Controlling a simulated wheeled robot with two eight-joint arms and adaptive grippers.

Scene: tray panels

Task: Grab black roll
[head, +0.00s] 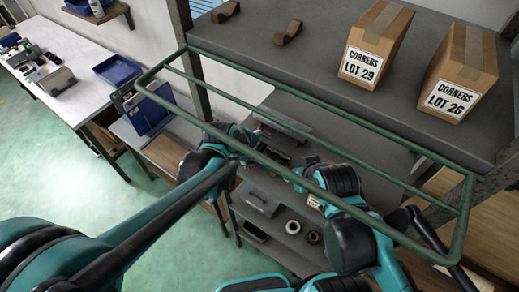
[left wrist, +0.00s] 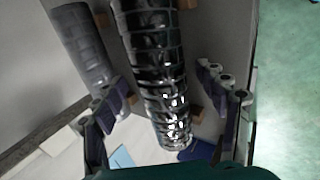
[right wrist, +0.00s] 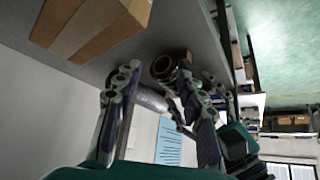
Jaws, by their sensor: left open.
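In the left wrist view the black roll (left wrist: 152,60) is a long, shiny, wrapped cylinder. It runs from the top edge down between the fingers of my left gripper (left wrist: 165,88). The fingers are open, one on each side, with visible gaps to the roll. In the head view my left gripper (head: 268,150) is at the middle shelf, partly behind the green rail; the black roll is hard to make out there. My right gripper (right wrist: 160,76) is open in the right wrist view. A dark roll end (right wrist: 165,68) shows beyond its fingers; whether it is the same roll is unclear.
A grey roll (left wrist: 80,45) lies beside the black one. A green rail frame (head: 300,95) crosses in front of the shelves. Cartons (head: 375,42) and brown brackets (head: 288,33) are on the top shelf. Small tape rolls (head: 293,227) sit on a lower shelf.

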